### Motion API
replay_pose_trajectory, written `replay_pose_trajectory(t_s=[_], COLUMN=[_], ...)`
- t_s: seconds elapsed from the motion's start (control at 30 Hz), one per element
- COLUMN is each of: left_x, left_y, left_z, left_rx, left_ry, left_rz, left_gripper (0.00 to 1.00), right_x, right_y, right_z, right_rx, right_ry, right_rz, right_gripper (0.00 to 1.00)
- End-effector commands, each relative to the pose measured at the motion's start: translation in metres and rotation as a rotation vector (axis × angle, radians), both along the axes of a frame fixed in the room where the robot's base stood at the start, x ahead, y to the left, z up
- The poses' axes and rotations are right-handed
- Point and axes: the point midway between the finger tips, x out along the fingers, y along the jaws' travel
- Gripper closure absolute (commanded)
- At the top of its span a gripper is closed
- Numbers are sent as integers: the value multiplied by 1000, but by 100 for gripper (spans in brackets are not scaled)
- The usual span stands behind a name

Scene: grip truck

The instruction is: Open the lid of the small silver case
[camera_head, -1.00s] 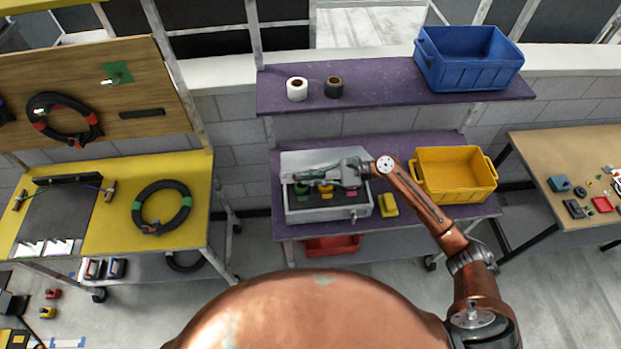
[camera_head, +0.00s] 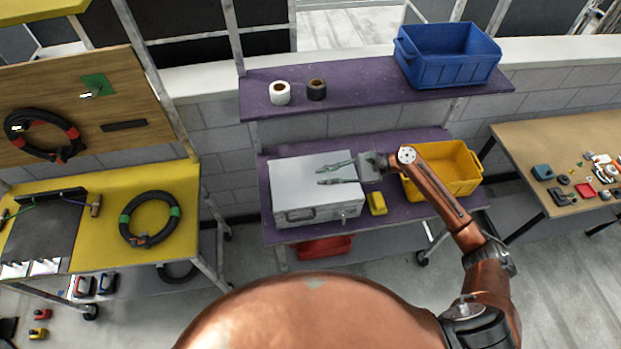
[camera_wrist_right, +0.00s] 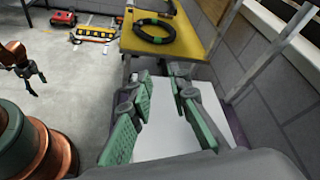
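The small silver case (camera_head: 298,188) stands on the lower purple shelf in the head view, with its lid down flat and its handle on the front side. Its inside is hidden. My right gripper (camera_head: 326,173) reaches in from the right over the lid. Its two green-grey fingers are spread apart with nothing between them. In the right wrist view the open right gripper (camera_wrist_right: 163,128) shows over the pale lid (camera_wrist_right: 168,142). I cannot tell whether the fingers touch the lid. My left gripper (camera_wrist_right: 30,75) shows small at the left of the right wrist view, with its fingers apart and empty.
A yellow block (camera_head: 377,203) lies just right of the case, and a yellow crate (camera_head: 462,186) stands behind my right forearm. A red bin (camera_head: 325,248) sits below. The upper shelf (camera_head: 350,97) holds two tape rolls and a blue crate (camera_head: 447,68).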

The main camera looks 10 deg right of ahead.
Motion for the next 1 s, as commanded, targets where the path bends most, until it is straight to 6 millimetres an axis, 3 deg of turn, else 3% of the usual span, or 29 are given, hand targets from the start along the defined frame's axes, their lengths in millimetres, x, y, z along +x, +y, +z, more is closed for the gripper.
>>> replay_pose_trajectory(t_s=[0.23, 0.8, 0.9, 1.0], left_x=[0, 1, 1, 1], left_y=[0, -1, -1, -1], left_z=[0, 0, 0, 0], left_rx=[0, -1, -1, -1], left_ry=[0, 0, 0, -1], left_rz=[0, 0, 0, 0], left_gripper=[32, 32, 32, 32], right_x=[-4, -6, -16, -42], right_y=[-20, -20, -17, -10], right_z=[7, 6, -9, -47], right_rx=[1, -2, -35, -126], right_ry=[1, -2, -39, -145], right_rz=[1, 3, 28, 90], right_gripper=[83, 83, 83, 83])
